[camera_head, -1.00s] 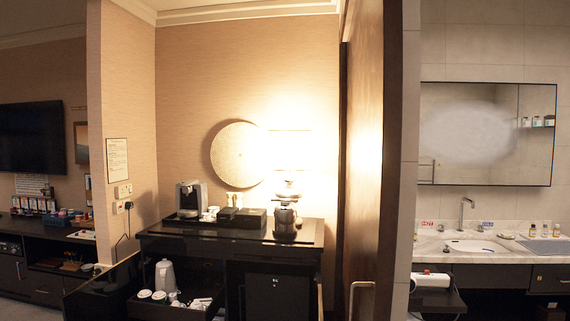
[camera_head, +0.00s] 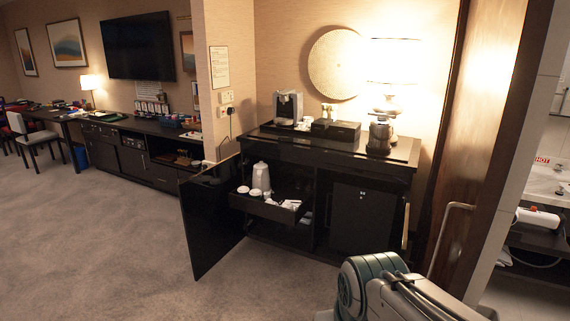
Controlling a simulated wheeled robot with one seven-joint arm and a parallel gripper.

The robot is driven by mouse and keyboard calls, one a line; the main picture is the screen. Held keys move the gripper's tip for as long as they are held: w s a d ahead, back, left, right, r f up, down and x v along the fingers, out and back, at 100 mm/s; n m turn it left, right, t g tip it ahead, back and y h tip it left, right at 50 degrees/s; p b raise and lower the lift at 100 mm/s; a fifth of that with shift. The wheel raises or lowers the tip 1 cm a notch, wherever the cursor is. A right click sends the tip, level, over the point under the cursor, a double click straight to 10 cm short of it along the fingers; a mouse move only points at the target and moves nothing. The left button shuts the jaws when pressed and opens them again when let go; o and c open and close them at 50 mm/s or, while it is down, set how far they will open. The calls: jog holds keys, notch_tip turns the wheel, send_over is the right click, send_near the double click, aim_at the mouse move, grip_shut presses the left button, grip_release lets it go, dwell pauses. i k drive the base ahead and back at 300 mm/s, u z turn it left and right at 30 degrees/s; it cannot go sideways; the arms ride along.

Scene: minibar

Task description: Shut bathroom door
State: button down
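The bathroom door (camera_head: 478,130) is a tall dark wooden panel right of the minibar, seen at a steep angle, with a long metal handle (camera_head: 448,238) low on its face. Right of it is the wall edge, and beyond that the bathroom shows through an opening, with part of the marble counter (camera_head: 548,185) in view. One of my arm links rises at the bottom right, in front of the door's lower part. My gripper is not in view.
The minibar cabinet (camera_head: 335,147) has an open dark door (camera_head: 212,225) jutting into the room and a pulled-out drawer (camera_head: 268,208) with a kettle and cups. Carpet (camera_head: 110,250) is clear at the left. A desk and chair (camera_head: 36,145) stand far left.

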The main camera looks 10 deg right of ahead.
aim_at(504, 41)
jog(key=z, duration=0.05)
jog(key=i, duration=1.85)
jog(key=z, duration=0.45)
jog(key=i, duration=1.6)
jog(key=z, duration=0.65)
jog(key=i, duration=0.95)
jog(key=z, duration=0.2)
